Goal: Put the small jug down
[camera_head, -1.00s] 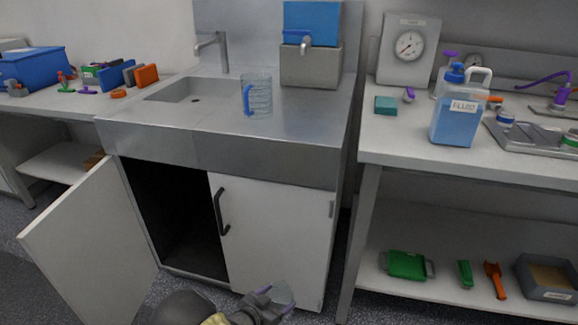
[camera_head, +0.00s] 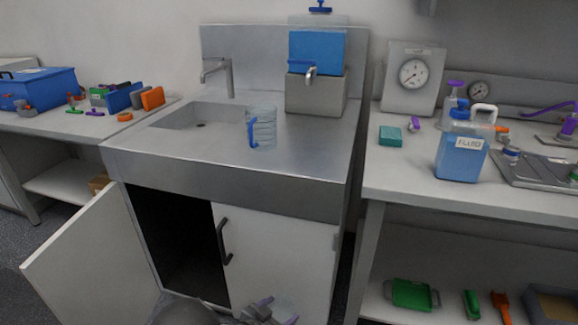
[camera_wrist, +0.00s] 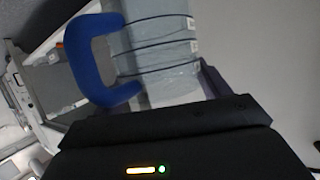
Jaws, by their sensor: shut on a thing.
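My gripper (camera_head: 268,309) is low in front of the sink cabinet, at the bottom edge of the head view. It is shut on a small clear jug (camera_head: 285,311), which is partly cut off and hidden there. In the wrist view the small jug (camera_wrist: 160,50) shows a translucent body with dark lines and a thick blue handle (camera_wrist: 88,60); it lies sideways in the picture. My gripper's dark body (camera_wrist: 170,130) fills the bottom of that view. Another, larger-looking clear jug with a blue handle (camera_head: 262,130) stands upright on the sink counter.
The steel sink counter (camera_head: 310,140) has free room right of the standing jug. A blue-and-grey dispenser (camera_head: 316,75) is at its back. The left cabinet door (camera_head: 95,260) stands open. The right bench (camera_head: 400,180) holds a fluid canister (camera_head: 460,160), a gauge and a tray.

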